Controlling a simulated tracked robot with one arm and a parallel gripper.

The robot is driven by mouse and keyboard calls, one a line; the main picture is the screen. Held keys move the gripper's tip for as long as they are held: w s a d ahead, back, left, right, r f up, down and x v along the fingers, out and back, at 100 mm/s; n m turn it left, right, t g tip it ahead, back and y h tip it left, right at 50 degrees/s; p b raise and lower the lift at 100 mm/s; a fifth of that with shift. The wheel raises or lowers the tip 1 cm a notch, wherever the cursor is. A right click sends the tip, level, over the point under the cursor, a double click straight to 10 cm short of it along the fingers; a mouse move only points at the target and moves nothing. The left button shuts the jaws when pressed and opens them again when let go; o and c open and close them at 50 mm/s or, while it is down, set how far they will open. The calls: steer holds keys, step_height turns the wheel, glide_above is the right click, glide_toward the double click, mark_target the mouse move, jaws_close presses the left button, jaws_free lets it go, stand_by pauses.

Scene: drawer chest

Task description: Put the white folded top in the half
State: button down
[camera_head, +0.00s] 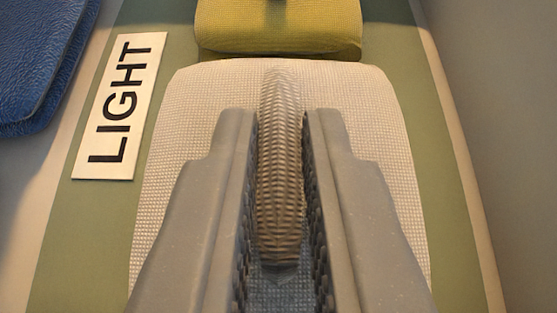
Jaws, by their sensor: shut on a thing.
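The white folded top (382,120) lies in the middle of the view, a pale, waffle-textured piece with rounded corners. A ribbed, shaded ridge (281,160) rises along its middle. My gripper (281,125) is over the top, with its two grey fingers closed on either side of this ridge. The fingers hide much of the top's near part. The top is over a green surface (445,130); I cannot tell whether it rests there or is held just above. A white label reading LIGHT (120,105) is on the green surface, left of the top.
A yellow folded piece (280,28) lies just beyond the white top, very close to its far edge. A dark blue textured piece (38,55) is at the upper left. A plain brownish wall (505,110) runs along the right. A narrow green strip shows right of the top.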

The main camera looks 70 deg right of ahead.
steer(key=shift+f, duration=0.15)
steer(key=c, duration=1.5)
jaws_free()
steer(key=shift+o, duration=0.2)
steer(key=shift+r+p, duration=0.85)
steer(key=shift+p, duration=0.35)
steer(key=v, duration=1.2)
steer(key=shift+f, duration=0.2)
